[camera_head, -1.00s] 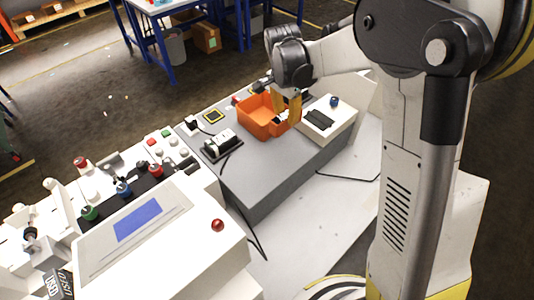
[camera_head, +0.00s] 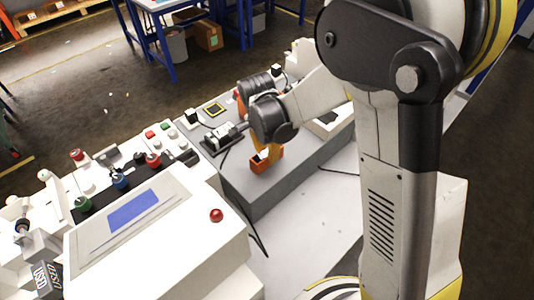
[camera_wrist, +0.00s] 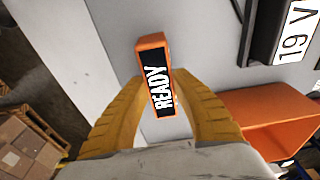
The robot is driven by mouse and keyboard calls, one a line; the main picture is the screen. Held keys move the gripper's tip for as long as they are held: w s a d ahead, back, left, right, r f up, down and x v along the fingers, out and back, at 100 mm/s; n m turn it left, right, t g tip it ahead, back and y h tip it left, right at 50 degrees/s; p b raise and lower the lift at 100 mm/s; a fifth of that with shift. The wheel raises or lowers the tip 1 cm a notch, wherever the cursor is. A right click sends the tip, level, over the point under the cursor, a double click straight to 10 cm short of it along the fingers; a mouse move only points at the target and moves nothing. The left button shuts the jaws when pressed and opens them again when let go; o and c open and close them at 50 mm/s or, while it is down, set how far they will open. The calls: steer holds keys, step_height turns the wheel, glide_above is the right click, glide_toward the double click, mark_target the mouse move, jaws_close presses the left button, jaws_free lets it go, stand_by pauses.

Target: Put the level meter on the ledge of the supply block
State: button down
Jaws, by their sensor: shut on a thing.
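My gripper (camera_head: 266,161) is shut on a small orange block with a black face reading "READY", which I take to be the level meter (camera_wrist: 154,55). In the wrist view it stands between the two yellow fingers (camera_wrist: 157,82). In the head view my gripper is over the front part of the grey bench, and the meter is partly hidden by the fingers. The supply block, which I take to be the dark unit with a white "19 V" label (camera_wrist: 294,30), is at the upper right of the wrist view. In the head view it is left of my gripper (camera_head: 219,137), apart from it.
An orange bin (camera_wrist: 270,112) is at the right of the wrist view; my arm hides most of it in the head view. A white control panel (camera_head: 165,245) with a red button (camera_head: 216,215) stands at front left. Grey bench top (camera_head: 235,180) is clear beside my gripper.

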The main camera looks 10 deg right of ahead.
mark_target(264, 155)
steer(key=shift+f, duration=0.15)
steer(key=c, duration=1.2)
jaws_free()
steer(key=shift+o, duration=0.2)
steer(key=shift+r, duration=0.25)
step_height(264, 155, up, 12)
steer(key=s+a+p, duration=0.1)
steer(key=p, duration=0.2)
steer(key=s+d+r+n+t, duration=0.3)
steer(key=s+d+r+n, duration=0.1)
steer(key=s, duration=0.4)
steer(key=s+d+r+n+t+y, duration=0.1)
steer(key=s+d+r+n+t, duration=0.2)
steer(key=s+d+r+n, duration=0.2)
steer(key=s+d+n, duration=0.2)
steer(key=s, duration=0.1)
steer(key=shift+d+r, duration=0.3)
steer(key=shift+d, duration=0.1)
